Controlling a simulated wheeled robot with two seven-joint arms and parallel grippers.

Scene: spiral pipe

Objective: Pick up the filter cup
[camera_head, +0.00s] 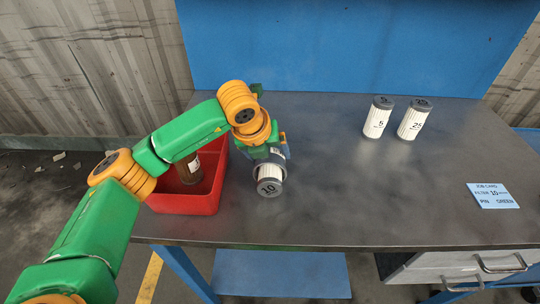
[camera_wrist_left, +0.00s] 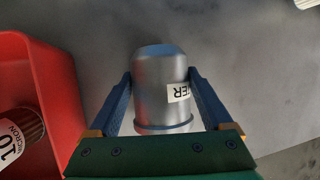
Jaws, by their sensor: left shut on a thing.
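The filter cup (camera_wrist_left: 160,85) is a silver-grey cylinder with a rounded end, a rim and a white label reading upside down. My left gripper (camera_wrist_left: 165,100) has its two blue fingers on either side of it and is shut on it. In the head view my left gripper (camera_head: 266,155) is over the table just right of the red bin. A white pleated cartridge with a grey end cap marked 10 (camera_head: 270,187) shows at the cup's near end, cap facing me. I cannot tell whether the cup touches the table. My right gripper is not in view.
The red bin (camera_head: 190,204) on the left holds a brown cartridge (camera_head: 188,170) labelled 10 micron. Two white cartridges, marked 5 (camera_head: 377,118) and 25 (camera_head: 412,121), stand at the back right. A job card (camera_head: 492,196) lies at the right. The grey table (camera_head: 350,200) between is clear.

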